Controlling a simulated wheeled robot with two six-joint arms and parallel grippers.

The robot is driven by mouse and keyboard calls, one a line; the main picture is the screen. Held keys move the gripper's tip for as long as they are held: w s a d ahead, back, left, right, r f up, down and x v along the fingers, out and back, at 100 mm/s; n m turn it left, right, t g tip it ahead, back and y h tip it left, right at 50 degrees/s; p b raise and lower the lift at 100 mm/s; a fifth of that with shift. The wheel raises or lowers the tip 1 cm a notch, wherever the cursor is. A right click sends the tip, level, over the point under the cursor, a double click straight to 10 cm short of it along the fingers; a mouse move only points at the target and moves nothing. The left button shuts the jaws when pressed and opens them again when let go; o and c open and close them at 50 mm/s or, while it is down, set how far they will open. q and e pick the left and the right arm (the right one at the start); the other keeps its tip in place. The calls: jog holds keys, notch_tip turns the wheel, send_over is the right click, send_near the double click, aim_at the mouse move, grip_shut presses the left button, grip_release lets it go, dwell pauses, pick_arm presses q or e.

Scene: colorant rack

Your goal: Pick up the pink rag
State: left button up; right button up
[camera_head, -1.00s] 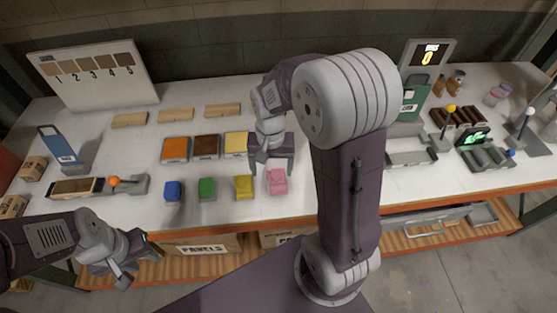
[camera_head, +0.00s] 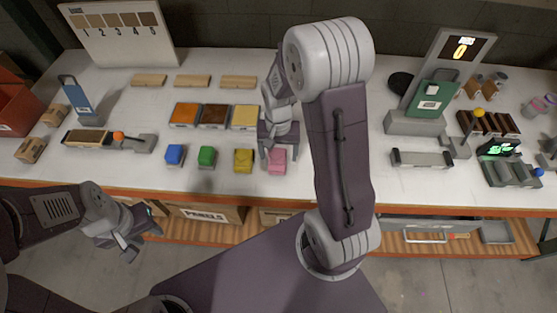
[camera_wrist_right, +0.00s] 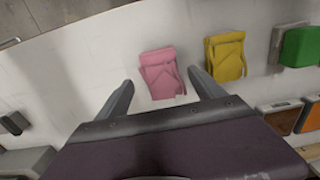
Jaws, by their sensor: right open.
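The pink rag (camera_head: 277,160) lies folded on the white table at the right end of a row of coloured rags. It also shows in the right wrist view (camera_wrist_right: 161,74), just beyond and between the two fingers. My right gripper (camera_head: 278,153) is open and above the rag's far side; in the right wrist view its fingers (camera_wrist_right: 160,82) are apart with nothing held. My left gripper (camera_head: 138,247) is low at the left, in front of the table edge and away from the rags. Its jaws are too small to read.
A yellow rag (camera_head: 243,161), a green rag (camera_head: 207,157) and a blue rag (camera_head: 175,154) lie left of the pink one. Colour trays, the brown one (camera_head: 215,115) among them, stand behind. The table right of the pink rag is partly hidden by my right arm.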

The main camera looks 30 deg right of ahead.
aim_at(277, 157)
jog(key=f, duration=0.3)
jog(key=shift+w+f, duration=0.3)
jog(key=shift+f, duration=0.1)
jog(key=shift+s, duration=0.1)
jog(key=c, duration=0.3)
jog(key=shift+a, duration=0.1)
jog(key=c, duration=1.2)
jog(key=shift+o, duration=0.2)
jog(key=shift+r, duration=0.65)
notch_tip(277, 157, up, 3)
jog(key=s+a+r, duration=0.6)
jog(key=s, duration=0.3)
jog(key=shift+s+r, duration=0.4)
jog(key=shift+a, duration=0.1)
